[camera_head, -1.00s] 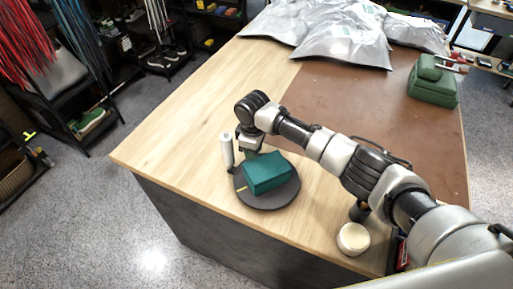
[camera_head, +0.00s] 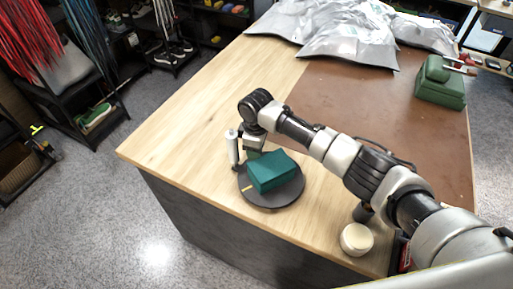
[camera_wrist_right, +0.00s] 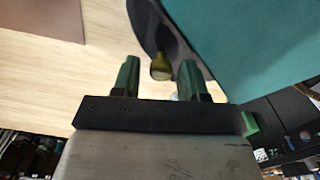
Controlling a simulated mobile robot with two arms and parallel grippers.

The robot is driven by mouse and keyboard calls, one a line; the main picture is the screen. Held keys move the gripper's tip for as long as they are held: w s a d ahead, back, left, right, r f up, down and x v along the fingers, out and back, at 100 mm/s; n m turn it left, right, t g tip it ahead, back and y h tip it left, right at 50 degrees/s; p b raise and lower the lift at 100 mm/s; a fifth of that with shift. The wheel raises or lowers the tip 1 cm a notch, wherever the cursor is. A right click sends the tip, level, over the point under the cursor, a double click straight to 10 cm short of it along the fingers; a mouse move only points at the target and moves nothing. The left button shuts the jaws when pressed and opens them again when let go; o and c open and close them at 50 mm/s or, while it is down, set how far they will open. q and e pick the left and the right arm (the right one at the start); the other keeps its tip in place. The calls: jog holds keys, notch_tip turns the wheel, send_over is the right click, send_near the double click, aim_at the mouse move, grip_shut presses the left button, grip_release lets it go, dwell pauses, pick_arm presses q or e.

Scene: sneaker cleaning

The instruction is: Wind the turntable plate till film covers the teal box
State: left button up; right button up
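The teal box (camera_head: 272,170) lies on the dark round turntable plate (camera_head: 275,200) near the table's left edge. It fills the upper right of the right wrist view (camera_wrist_right: 255,35). I make out no film on its visible faces. A white film roll (camera_head: 233,148) stands upright beside the plate. My right gripper (camera_head: 253,153) points down at the plate's far rim, behind the box, its fingers mostly hidden in the head view. In the right wrist view its green fingers (camera_wrist_right: 158,78) are apart, with a brass-coloured knob (camera_wrist_right: 160,68) showing between them; contact is unclear. My left gripper is out of view.
A round cream-coloured container (camera_head: 356,240) stands at the table's front edge, below my right arm. Silver bags (camera_head: 345,40) lie at the back and a green case (camera_head: 441,85) at the right. The brown mat (camera_head: 350,100) is mostly clear.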

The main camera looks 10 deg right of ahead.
jog(key=shift+o, duration=0.5)
notch_tip(320, 180, up, 11)
jog(key=b, duration=0.2)
jog(key=shift+f, duration=0.15)
